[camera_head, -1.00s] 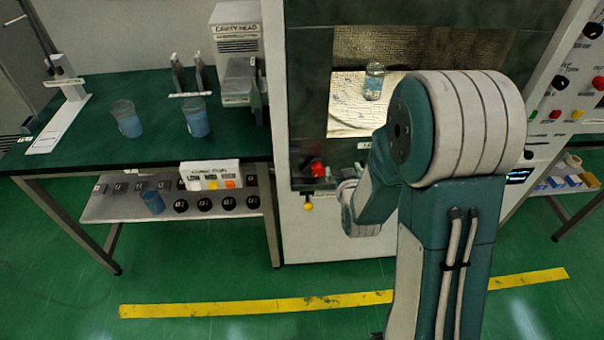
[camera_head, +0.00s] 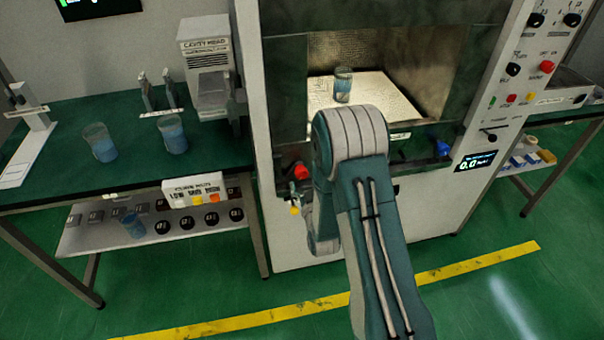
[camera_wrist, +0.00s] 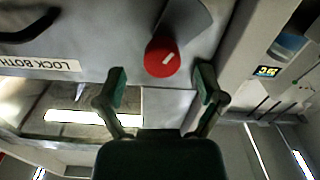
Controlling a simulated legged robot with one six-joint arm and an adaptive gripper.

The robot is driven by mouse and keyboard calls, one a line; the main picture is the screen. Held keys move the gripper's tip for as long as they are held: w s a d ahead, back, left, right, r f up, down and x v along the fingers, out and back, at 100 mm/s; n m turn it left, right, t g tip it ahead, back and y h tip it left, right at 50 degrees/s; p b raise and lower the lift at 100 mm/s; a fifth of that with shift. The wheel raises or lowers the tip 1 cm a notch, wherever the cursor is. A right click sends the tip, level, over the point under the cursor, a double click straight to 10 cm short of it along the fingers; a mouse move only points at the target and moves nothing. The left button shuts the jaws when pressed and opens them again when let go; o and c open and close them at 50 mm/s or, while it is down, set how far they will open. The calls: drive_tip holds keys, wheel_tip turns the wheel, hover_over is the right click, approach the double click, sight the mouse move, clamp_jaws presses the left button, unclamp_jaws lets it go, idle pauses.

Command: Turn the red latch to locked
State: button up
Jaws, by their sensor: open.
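The red latch (camera_head: 301,171) sits at the lower left of the microwave cabinet's front, just left of my arm in the head view. In the wrist view the red latch (camera_wrist: 162,57) is a round knob with a pale mark on its face. My gripper (camera_wrist: 162,82) is open, with its two green-padded fingertips on either side of the knob and slightly below it in the picture. Whether the fingers reach around the knob in depth is unclear.
A blue latch (camera_head: 442,148) is on the right of the cabinet front. A "LOCK BOTH" label (camera_wrist: 40,64) shows in the wrist view. A beaker (camera_head: 343,85) stands inside the open cavity. A bench (camera_head: 60,150) with beakers stands at left.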

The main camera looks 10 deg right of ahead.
sight(301, 177)
drive_tip(key=w, duration=0.3)
drive_tip(key=shift+w+a, duration=0.25)
drive_tip(key=shift+w+d, duration=0.1)
drive_tip(key=shift+w, duration=0.1)
drive_tip(key=shift+d, duration=0.1)
drive_tip(key=c, duration=1.2)
drive_tip(key=shift+o, duration=0.2)
